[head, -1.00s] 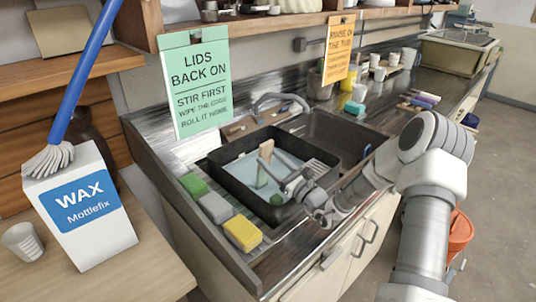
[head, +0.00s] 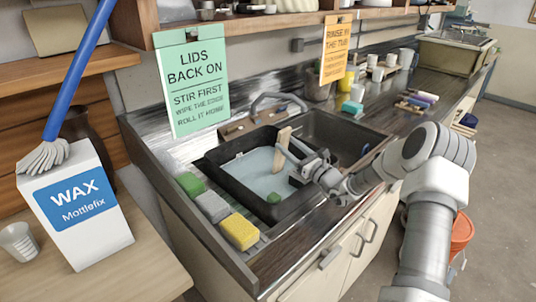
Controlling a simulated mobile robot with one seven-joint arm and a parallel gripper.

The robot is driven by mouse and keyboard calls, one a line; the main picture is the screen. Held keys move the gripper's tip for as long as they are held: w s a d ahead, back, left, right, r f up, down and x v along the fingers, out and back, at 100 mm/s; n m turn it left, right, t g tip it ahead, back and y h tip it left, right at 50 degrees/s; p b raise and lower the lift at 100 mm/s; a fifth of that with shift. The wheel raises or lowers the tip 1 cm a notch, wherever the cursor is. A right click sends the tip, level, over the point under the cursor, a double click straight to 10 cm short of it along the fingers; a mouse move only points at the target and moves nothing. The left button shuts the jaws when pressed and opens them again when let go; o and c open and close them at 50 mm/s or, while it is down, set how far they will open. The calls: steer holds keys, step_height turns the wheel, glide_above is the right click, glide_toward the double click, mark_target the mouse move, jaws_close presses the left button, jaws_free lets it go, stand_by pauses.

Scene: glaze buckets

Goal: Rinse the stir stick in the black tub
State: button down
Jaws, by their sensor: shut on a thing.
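The black tub (head: 222,178) sits in the sink counter, holding pale bluish water (head: 255,172). The stir stick (head: 283,146), a pale wooden strip, stands slightly tilted over the right part of the tub. My gripper (head: 291,153) is shut on the stick, reaching in from the right over the tub's right side. The stick's lower end is at or in the water; I cannot tell how deep. No green shows on its visible part. A small green thing (head: 273,197) lies in the tub near its front wall.
Green, grey and yellow sponges (head: 239,232) line the counter left of the tub. A faucet (head: 280,98) stands behind, and an empty-looking sink basin (head: 335,132) lies to the right. A white wax box (head: 80,205) stands on the left table. Signs hang above.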

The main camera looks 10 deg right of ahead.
steer(key=shift+a, duration=2.1)
steer(key=s+r+p, duration=0.4)
steer(key=r+p, duration=0.8)
steer(key=r, duration=0.5)
steer(key=shift+d+r+p, duration=0.15)
steer(key=shift+d+p, duration=0.15)
steer(key=shift+p, duration=0.05)
steer(key=shift+s, duration=0.1)
step_height(320, 180, up, 5)
steer(key=p, duration=0.3)
steer(key=shift+s, duration=0.1)
